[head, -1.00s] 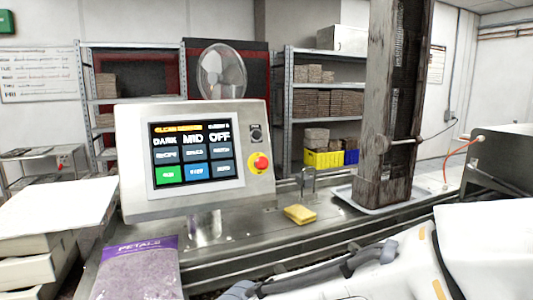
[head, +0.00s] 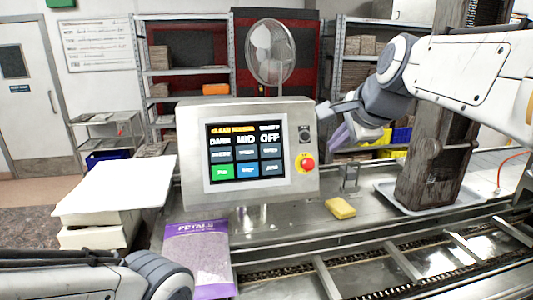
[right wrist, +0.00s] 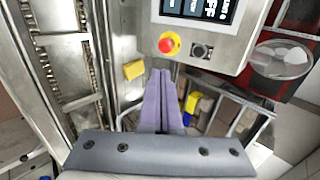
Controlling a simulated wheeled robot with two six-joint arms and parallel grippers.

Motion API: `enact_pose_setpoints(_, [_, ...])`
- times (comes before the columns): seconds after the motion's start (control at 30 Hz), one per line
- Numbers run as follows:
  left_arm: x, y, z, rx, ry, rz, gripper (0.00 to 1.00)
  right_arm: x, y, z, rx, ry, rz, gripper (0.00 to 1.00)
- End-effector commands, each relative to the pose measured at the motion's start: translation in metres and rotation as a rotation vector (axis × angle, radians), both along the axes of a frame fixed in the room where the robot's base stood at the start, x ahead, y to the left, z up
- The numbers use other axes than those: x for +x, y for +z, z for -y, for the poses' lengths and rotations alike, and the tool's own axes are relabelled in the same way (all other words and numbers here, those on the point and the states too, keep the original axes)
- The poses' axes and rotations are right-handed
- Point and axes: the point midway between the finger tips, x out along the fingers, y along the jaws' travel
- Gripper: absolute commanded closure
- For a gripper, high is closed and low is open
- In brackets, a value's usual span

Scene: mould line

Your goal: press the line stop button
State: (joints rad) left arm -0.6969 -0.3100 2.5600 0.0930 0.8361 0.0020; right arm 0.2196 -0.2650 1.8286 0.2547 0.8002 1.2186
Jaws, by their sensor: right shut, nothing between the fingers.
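The line stop button (head: 305,163) is a red mushroom button on a yellow ring, at the lower right of the metal control panel (head: 190,150). It also shows in the right wrist view (right wrist: 169,43), above my fingertips. My right gripper (head: 333,140) is right of the panel in the head view, apart from the button. In the right wrist view my right gripper (right wrist: 158,74) has its purple fingers together, with nothing between them. My left arm shows at the lower left of the head view; its gripper is out of frame.
A yellow sponge (head: 340,208) lies on the steel ledge below the button. A purple petals bag (head: 198,255) and a white stack (head: 115,190) stand at the left. A rusty column (head: 433,170) rises at the right. A conveyor (head: 400,262) runs along the front.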

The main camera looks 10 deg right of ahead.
Motion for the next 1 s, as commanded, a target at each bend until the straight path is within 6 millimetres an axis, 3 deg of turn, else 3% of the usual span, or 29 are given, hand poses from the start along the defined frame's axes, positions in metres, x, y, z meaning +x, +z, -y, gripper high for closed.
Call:
enact_pose_setpoints(0.27, [0.000,0.004,0.000,0.000,0.000,0.000,0.50,0.009,-0.010,-0.001,0.000,0.004,-0.006,1.00])
enact_pose_setpoints(0.7, [0.000,0.026,0.000,0.000,0.001,0.000,0.50,0.073,-0.071,-0.003,-0.001,0.004,-0.009,1.00])
enact_pose_setpoints(1.0, [0.000,0.041,0.000,0.000,-0.002,0.000,0.50,0.107,-0.081,-0.004,-0.002,0.004,-0.003,1.00])
